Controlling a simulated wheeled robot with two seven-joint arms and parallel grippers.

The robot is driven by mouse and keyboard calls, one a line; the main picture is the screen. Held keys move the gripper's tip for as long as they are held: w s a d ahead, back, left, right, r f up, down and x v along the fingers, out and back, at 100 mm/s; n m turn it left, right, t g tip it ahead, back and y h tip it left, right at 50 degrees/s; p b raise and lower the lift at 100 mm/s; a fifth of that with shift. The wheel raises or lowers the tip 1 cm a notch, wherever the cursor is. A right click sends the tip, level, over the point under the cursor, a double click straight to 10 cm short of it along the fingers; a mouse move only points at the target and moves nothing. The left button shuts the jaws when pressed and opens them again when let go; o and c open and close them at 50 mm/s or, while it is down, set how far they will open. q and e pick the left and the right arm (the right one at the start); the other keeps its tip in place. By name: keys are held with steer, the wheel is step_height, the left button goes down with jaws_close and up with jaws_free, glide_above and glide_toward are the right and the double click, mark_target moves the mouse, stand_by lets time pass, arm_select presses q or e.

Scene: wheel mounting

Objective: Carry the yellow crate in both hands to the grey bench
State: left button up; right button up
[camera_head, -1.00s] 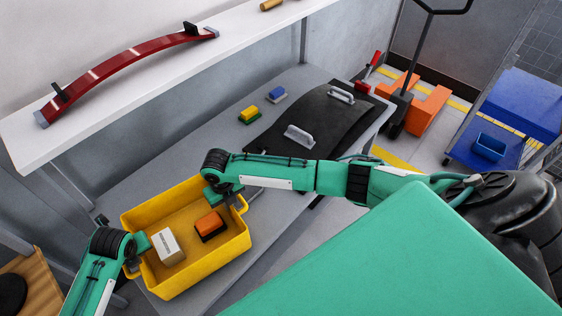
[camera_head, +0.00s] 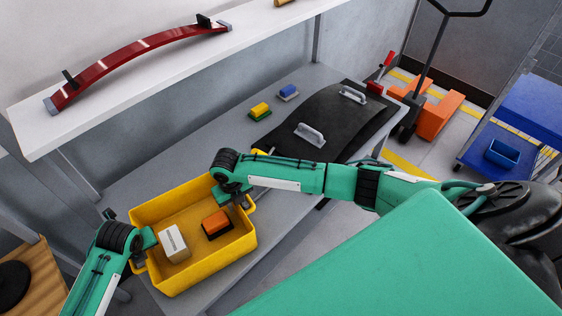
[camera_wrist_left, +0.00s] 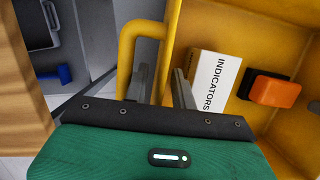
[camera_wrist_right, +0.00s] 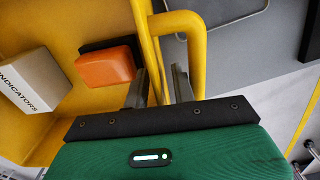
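The yellow crate (camera_head: 190,278) is in the lower left of the head view, over the grey bench (camera_head: 150,180). Whether it touches the bench top cannot be told. A white "INDICATORS" box (camera_head: 174,244) and an orange block (camera_head: 216,222) lie inside it. My left gripper (camera_head: 147,256) is on its left end wall, and my right gripper (camera_head: 240,202) on its right end wall. In the left wrist view (camera_wrist_left: 162,85) and right wrist view (camera_wrist_right: 158,85) the fingers straddle the wall beside each looped handle, seemingly shut on it. The crate's underside is hidden.
A black curved panel with grey handles (camera_head: 340,120) and yellow (camera_head: 260,109) and blue (camera_head: 288,91) blocks lie farther along the bench. A white shelf (camera_head: 150,90) with a red curved part (camera_head: 140,55) hangs above. A wooden surface (camera_head: 40,265) stands lower left.

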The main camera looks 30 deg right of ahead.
arm_select(q)
steer(key=v, duration=1.1)
arm_select(e)
step_height(320, 180, up, 12)
stand_by(0.4)
